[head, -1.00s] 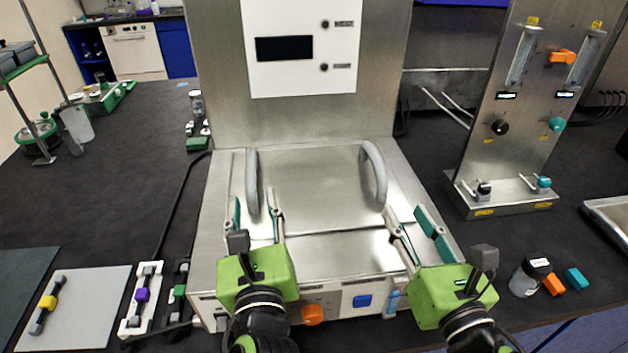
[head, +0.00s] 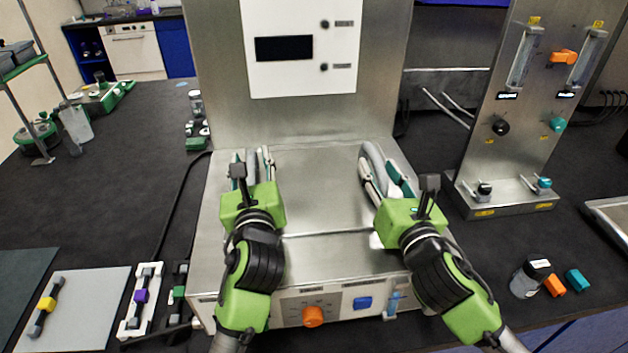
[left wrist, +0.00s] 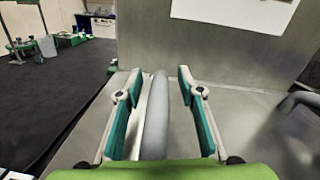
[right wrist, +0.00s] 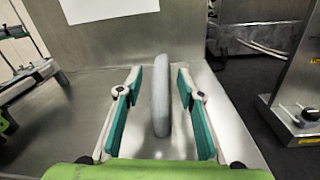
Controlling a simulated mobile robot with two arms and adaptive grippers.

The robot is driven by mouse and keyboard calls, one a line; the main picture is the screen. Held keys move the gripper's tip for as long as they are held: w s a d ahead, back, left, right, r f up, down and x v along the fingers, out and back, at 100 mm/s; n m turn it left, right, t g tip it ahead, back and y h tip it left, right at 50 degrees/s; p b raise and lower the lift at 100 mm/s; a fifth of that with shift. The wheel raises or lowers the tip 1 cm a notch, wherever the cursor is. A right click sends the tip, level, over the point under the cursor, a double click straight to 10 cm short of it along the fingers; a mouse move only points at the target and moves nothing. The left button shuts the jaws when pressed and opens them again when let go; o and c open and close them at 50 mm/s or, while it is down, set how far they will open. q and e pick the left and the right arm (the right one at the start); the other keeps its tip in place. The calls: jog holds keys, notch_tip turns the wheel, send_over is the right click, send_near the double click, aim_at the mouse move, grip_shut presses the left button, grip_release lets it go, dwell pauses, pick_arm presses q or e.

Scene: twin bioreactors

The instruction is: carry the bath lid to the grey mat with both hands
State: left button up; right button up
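The bath lid (head: 320,195) is a flat steel plate with two grey arched handles, lying on top of the steel bath. My left gripper (head: 252,162) is open, its fingers on either side of the left handle (left wrist: 155,115), with gaps on both sides. My right gripper (head: 382,172) is open, its fingers on either side of the right handle (right wrist: 161,95), also with gaps. My grippers partly hide the handles in the head view. A light grey mat (head: 98,300) lies at the front left of the bench, and a dark grey-green mat (head: 20,285) lies left of it.
A part with a yellow middle (head: 46,304) lies on the light mat. A white holder with a purple part (head: 141,296) stands between mat and bath. A steel panel (head: 530,110) stands at right, with a bottle (head: 528,278) in front.

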pick_arm(q)
jog(key=shift+w, duration=0.1)
jog(key=shift+c, duration=0.4)
pick_arm(e)
jog(key=shift+w, duration=0.1)
jog(key=shift+c, duration=0.4)
pick_arm(q)
grip_shut()
pick_arm(e)
grip_shut()
